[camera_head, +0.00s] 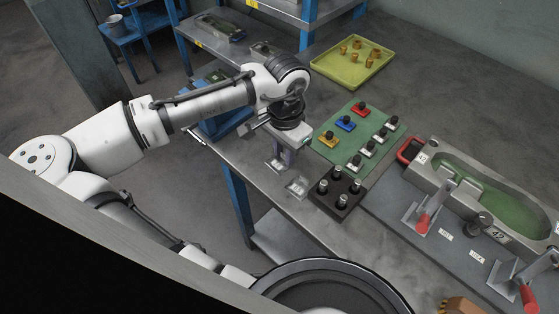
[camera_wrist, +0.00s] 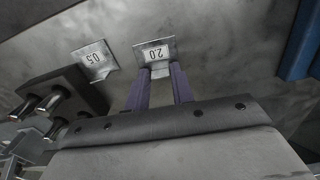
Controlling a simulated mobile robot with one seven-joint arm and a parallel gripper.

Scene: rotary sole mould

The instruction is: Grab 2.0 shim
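The 2.0 shim (camera_wrist: 155,52) is a small grey metal plate with a white label, on the bench near its front edge. It also shows in the head view (camera_head: 277,165), partly under my gripper. My gripper (camera_wrist: 161,70) points down at it, with two purple fingers spread apart. The fingertips are at the near end of the shim, one to each side of its narrower near part. Whether they touch it I cannot tell. My gripper (camera_head: 287,150) hides part of this area in the head view.
A 0.5 shim (camera_wrist: 95,60) lies close beside the 2.0 shim. A black block with upright metal pins (camera_head: 338,192) stands to the right. A green mat (camera_head: 345,144) with coloured knobbed pieces lies behind it. The sole mould (camera_head: 480,190) is farther right.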

